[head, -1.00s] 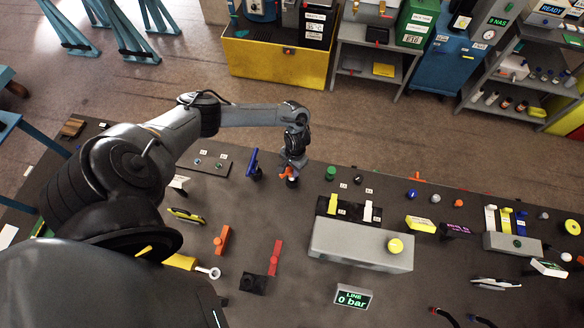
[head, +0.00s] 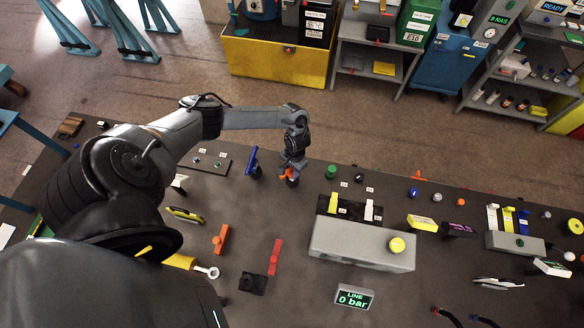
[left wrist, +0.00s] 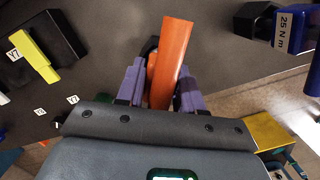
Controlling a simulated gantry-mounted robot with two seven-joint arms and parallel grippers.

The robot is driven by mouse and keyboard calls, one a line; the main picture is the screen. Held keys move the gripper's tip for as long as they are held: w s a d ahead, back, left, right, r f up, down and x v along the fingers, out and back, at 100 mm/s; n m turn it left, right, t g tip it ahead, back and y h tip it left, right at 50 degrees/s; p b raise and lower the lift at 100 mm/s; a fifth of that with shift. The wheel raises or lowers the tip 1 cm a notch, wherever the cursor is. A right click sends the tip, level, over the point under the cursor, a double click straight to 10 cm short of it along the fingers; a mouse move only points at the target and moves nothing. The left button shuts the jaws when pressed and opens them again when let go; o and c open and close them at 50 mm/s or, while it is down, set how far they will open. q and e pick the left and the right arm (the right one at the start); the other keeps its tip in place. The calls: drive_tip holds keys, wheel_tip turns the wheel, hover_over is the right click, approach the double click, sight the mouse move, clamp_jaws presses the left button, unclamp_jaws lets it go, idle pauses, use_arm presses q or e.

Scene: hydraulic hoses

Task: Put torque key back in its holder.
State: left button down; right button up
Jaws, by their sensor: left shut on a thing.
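The orange torque key (left wrist: 172,60) is between the purple fingers of my left gripper (left wrist: 155,88) in the left wrist view. The fingers are shut on it. In the head view my left gripper (head: 291,167) is near the far edge of the bench, and a bit of the orange key (head: 286,174) shows there. A dark round holder (left wrist: 147,48) shows partly behind the key in the left wrist view. I cannot tell whether the key is seated in it. To its left in the head view is a blue key (head: 252,159) in a dark holder. My right gripper is not in view.
A yellow lever (head: 333,203) and a white lever (head: 369,210) stand on a dark plate behind the grey block (head: 350,243). An orange-handled piece (head: 221,237) and a red-handled piece (head: 275,257) lie nearer. A green cap (head: 331,171) is right of the gripper.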

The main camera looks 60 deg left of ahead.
use_arm(q)
drive_tip(key=shift+f+b, duration=0.35)
drive_tip(key=shift+f, duration=0.25)
drive_tip(key=c, duration=0.6)
unclamp_jaws()
drive_tip(key=shift+c, duration=0.2)
drive_tip(key=r, duration=0.3)
drive_tip(key=w+r, duration=0.1)
drive_tip(key=r, duration=0.5)
drive_tip(key=shift+w+a+r, duration=0.15)
drive_tip(key=shift+a+r, duration=0.1)
drive_tip(key=shift+r, duration=0.65)
